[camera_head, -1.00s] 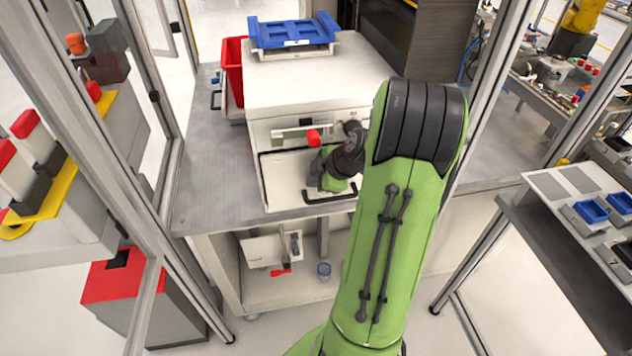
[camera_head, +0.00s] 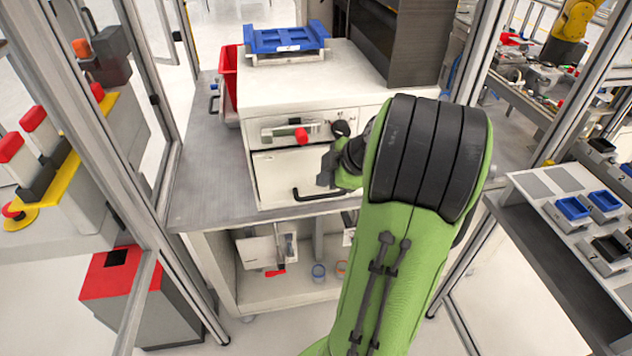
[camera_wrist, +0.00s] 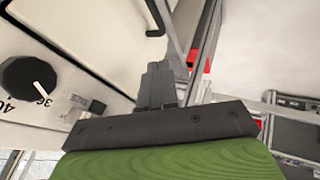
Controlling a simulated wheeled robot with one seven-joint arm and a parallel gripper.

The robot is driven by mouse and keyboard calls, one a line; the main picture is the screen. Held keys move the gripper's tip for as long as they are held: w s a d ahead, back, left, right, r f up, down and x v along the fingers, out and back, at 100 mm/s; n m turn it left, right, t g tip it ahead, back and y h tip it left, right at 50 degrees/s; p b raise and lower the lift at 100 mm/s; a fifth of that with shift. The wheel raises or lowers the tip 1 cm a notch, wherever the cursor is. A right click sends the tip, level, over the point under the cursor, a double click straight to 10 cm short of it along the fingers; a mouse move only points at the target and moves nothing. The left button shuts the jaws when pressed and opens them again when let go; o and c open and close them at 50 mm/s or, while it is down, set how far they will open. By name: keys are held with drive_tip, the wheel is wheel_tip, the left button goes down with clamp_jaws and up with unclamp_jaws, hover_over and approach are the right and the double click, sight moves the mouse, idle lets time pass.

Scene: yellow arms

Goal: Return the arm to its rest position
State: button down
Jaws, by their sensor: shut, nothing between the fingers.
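My green arm rises from the bottom of the head view, and its black-ribbed elbow covers the right front of the white cabinet (camera_head: 255,100). My gripper (camera_head: 323,180) is in front of the cabinet's lower right, beside the dark handle. In the wrist view my gripper (camera_wrist: 160,75) has its dark fingers together with nothing between them. The cabinet's white face and black numbered dial (camera_wrist: 28,78) are to its left there. Whether the fingers touch the cabinet cannot be told.
A blue tray (camera_head: 287,38) lies on the cabinet, and a red bin (camera_head: 229,78) stands behind its left side. The cabinet stands on a grey table (camera_head: 205,160). Metal frame posts rise left and right. A side table with small blue bins (camera_head: 572,208) is at right.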

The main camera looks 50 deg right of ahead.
drive_tip(key=shift+s+d+r, duration=0.1)
drive_tip(key=shift+s+r, duration=0.1)
drive_tip(key=shift+r, duration=0.25)
drive_tip(key=a+r+m+g, duration=0.2)
drive_tip(key=a+r+m, duration=0.15)
drive_tip(key=a, duration=1.25)
drive_tip(key=s+a+r+m, duration=0.1)
drive_tip(key=s+a+m, duration=0.5)
drive_tip(key=s+a, duration=0.4)
drive_tip(key=shift+s+r+h, duration=0.15)
drive_tip(key=shift+s+h, duration=0.15)
drive_tip(key=shift+s, duration=0.75)
